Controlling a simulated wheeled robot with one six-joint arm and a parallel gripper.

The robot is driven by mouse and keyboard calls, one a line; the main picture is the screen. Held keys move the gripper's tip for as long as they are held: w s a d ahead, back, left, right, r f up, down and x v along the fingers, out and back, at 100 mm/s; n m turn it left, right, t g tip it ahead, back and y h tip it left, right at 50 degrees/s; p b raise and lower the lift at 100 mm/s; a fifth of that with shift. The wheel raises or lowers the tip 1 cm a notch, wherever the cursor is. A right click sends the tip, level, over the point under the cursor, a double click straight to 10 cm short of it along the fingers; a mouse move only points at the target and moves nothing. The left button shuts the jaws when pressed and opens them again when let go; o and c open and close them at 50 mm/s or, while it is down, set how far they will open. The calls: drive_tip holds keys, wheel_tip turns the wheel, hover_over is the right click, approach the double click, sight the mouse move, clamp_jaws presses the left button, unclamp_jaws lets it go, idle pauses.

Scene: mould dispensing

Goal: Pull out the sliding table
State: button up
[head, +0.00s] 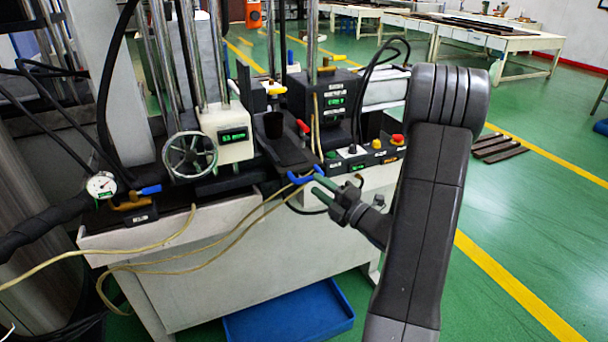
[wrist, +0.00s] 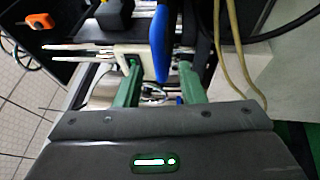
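The sliding table (head: 292,160) is a dark flat slab sticking out from the front of the machine. A blue handle (head: 299,179) is at its front end, and a dark cup (head: 273,125) stands on it. My gripper (head: 319,182) reaches the handle from the right front. In the wrist view the blue handle (wrist: 161,45) lies between the two green fingers of my gripper (wrist: 159,68), with a gap on each side. The gripper is open. The handle's lower end is near the finger tips; the sliding table is only partly seen there.
A handwheel (head: 190,154) and a pressure gauge (head: 101,185) are on the left. A control box (head: 365,155) with coloured buttons is right of the handle. Yellowish hoses (head: 225,240) hang across the machine front. A blue tray (head: 290,318) lies on the floor.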

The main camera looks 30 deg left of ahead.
sight(311, 180)
drive_tip(key=x, duration=0.6)
drive_tip(key=shift+a, duration=0.2)
drive_tip(key=shift+w+r, duration=0.1)
clamp_jaws()
